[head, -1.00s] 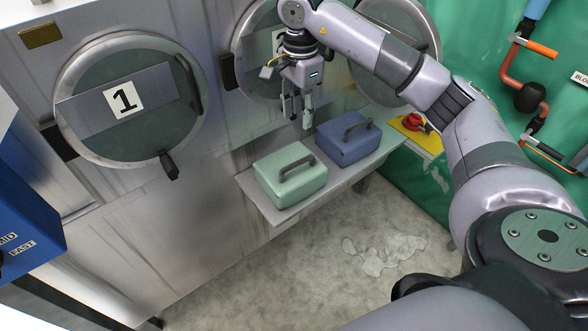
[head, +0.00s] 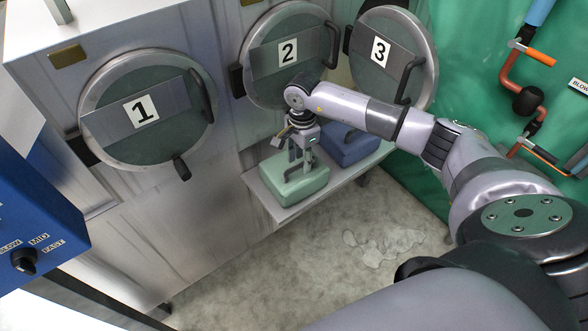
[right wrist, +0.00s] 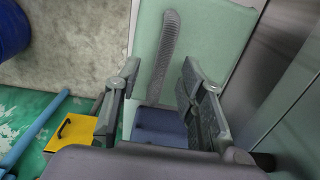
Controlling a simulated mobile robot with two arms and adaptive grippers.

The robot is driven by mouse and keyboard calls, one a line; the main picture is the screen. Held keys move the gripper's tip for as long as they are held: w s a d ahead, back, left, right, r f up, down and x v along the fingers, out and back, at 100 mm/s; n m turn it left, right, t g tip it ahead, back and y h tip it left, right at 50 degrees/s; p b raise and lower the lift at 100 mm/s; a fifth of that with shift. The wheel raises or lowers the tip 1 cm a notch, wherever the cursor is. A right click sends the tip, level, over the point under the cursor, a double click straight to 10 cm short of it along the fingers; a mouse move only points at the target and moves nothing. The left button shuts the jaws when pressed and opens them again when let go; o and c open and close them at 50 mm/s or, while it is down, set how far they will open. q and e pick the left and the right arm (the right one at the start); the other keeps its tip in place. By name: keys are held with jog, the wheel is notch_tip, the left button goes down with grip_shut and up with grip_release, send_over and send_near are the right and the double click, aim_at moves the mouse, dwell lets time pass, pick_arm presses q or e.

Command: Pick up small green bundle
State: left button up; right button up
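The small green bundle (head: 302,191) is a pale green box-like block with a grey handle on top. It sits on the left of a low shelf below the drum doors. My right gripper (head: 299,168) points down right over it. In the right wrist view, the green bundle (right wrist: 215,42) fills the top, with its handle lying between the two fingers of my right gripper (right wrist: 160,72). The fingers are spread, with a gap on each side of the handle. The gripper hides part of the bundle in the head view. My left gripper is out of view.
A blue bundle (head: 347,146) stands close to the right of the green one on the same shelf (head: 262,198). Drum doors 1 (head: 150,146), 2 and 3 line the wall behind. A blue control box (head: 38,230) is at the left. The floor in front is clear.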

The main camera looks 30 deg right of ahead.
jog(key=shift+f, duration=0.25)
jog(key=shift+c, duration=0.4)
grip_shut()
jog(key=shift+w+r, duration=0.1)
jog(key=shift+r, duration=0.05)
dwell(0.4)
